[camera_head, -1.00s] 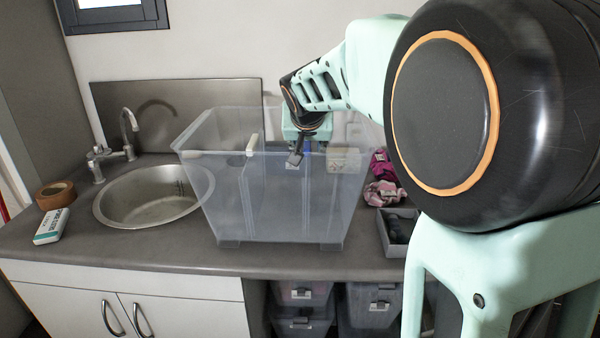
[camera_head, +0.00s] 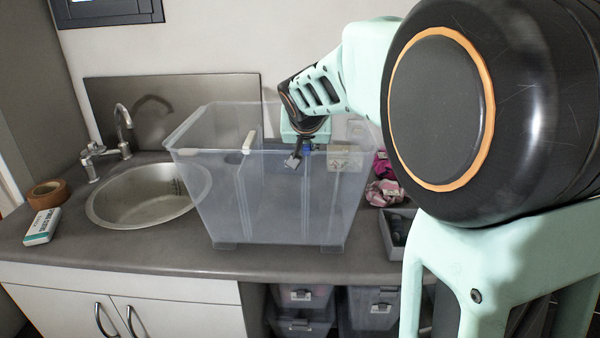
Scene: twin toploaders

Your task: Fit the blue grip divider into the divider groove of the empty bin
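A large clear plastic bin (camera_head: 222,215) stands on the counter right of the sink. A translucent upright panel with a white grip (camera_head: 249,143) shows at its left side. A small blue patch (camera_head: 308,150), which looks like the blue grip of the divider, shows beside my fingers; the rest of that divider is hard to make out through the clear walls. My gripper (camera_head: 294,160) points down over the bin's back right part, its fingertips seen at about rim height. Whether the fingers are closed on the blue grip is too small to tell. The divider groove cannot be made out.
A sink (camera_head: 150,200) with a tap (camera_head: 122,130) is at left. Brown tape (camera_head: 48,194) and a white box (camera_head: 42,227) lie on the left counter. Pink cloth bundles (camera_head: 384,192) and a grey tray (camera_head: 392,240) are right of the bin. Several lidded boxes (camera_head: 302,296) sit below.

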